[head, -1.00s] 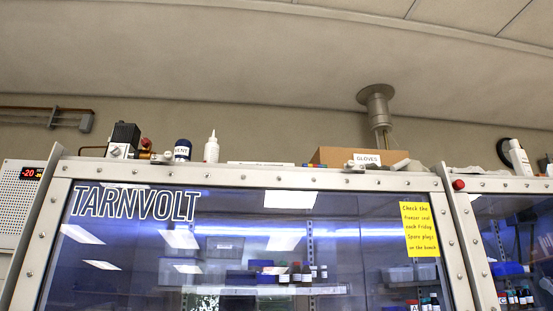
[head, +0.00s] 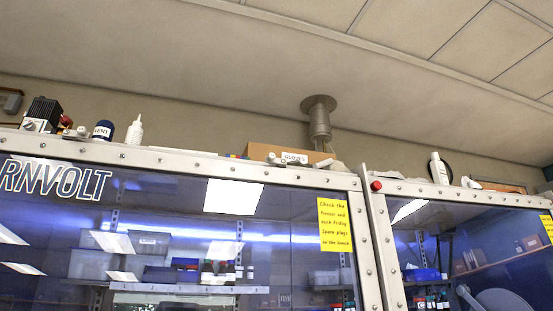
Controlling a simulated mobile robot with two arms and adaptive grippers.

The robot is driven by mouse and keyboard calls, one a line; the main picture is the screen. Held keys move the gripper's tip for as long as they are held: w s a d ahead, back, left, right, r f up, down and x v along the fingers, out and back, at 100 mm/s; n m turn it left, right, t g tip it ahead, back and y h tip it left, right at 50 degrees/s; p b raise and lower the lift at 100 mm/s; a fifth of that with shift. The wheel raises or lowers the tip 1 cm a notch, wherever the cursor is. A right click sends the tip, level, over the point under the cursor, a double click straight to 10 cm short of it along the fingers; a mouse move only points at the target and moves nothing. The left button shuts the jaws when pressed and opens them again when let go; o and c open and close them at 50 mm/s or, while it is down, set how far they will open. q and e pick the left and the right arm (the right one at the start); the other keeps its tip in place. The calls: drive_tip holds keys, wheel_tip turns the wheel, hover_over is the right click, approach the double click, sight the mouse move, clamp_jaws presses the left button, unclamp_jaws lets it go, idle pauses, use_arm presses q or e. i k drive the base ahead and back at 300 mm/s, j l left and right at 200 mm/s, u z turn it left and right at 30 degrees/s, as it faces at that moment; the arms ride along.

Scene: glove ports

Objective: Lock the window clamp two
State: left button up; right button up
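No clamp is clearly recognisable in the head view. Small pale fittings sit on the top rail of the window frame, one near the left end (head: 80,132) and one in front of the gloves box (head: 273,158). I cannot tell whether either is window clamp two. The large glass window (head: 150,215) with the TARNVOLT lettering fills the lower left, in a bolted metal frame (head: 225,165). Neither of my grippers is in view.
A second glazed cabinet (head: 460,240) stands at the right, with a red button (head: 376,186) at its corner. A yellow note (head: 334,225) is on the first window. Bottles (head: 135,130) and a ceiling duct (head: 319,120) stand above the frame.

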sight(271, 158)
drive_tip(key=k+l, duration=0.15)
drive_tip(key=l, duration=0.25)
drive_tip(key=k+l, duration=0.15)
drive_tip(key=l, duration=0.2)
drive_tip(key=k+l, duration=0.15)
drive_tip(key=l, duration=0.25)
drive_tip(key=i+l, duration=0.1)
drive_tip(key=l, duration=0.3)
drive_tip(key=i+l, duration=0.1)
drive_tip(key=l, duration=0.25)
drive_tip(key=i+l, duration=0.15)
drive_tip(key=l, duration=0.25)
drive_tip(key=i+l, duration=0.6)
drive_tip(key=i, duration=0.15)
